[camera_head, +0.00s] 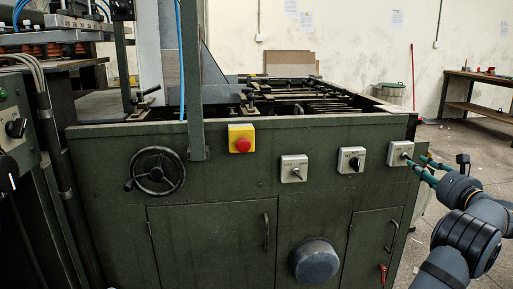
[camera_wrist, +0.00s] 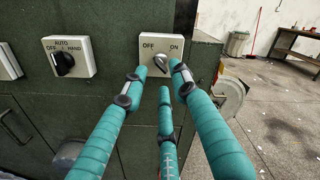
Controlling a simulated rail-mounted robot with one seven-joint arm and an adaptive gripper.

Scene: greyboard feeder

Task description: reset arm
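My gripper (camera_wrist: 160,78) has teal fingers and is in front of the white OFF/ON switch box (camera_wrist: 173,47) in the wrist view. The fingertips are spread apart, with the switch's grey knob (camera_wrist: 161,62) showing in the gap between them. I cannot tell whether any fingertip touches the knob or the box. In the head view my gripper (camera_head: 423,167) is at the right end of the green machine (camera_head: 225,185), close to the same switch box (camera_head: 400,153). My arm reaches in from the right edge.
Left of the OFF/ON box is the AUTO/HAND switch (camera_wrist: 69,57). The machine front also carries another switch box (camera_head: 294,168), a red emergency button (camera_head: 242,144) and a handwheel (camera_head: 157,171). A workbench (camera_head: 478,92) stands at the far right. Open floor lies right of the machine.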

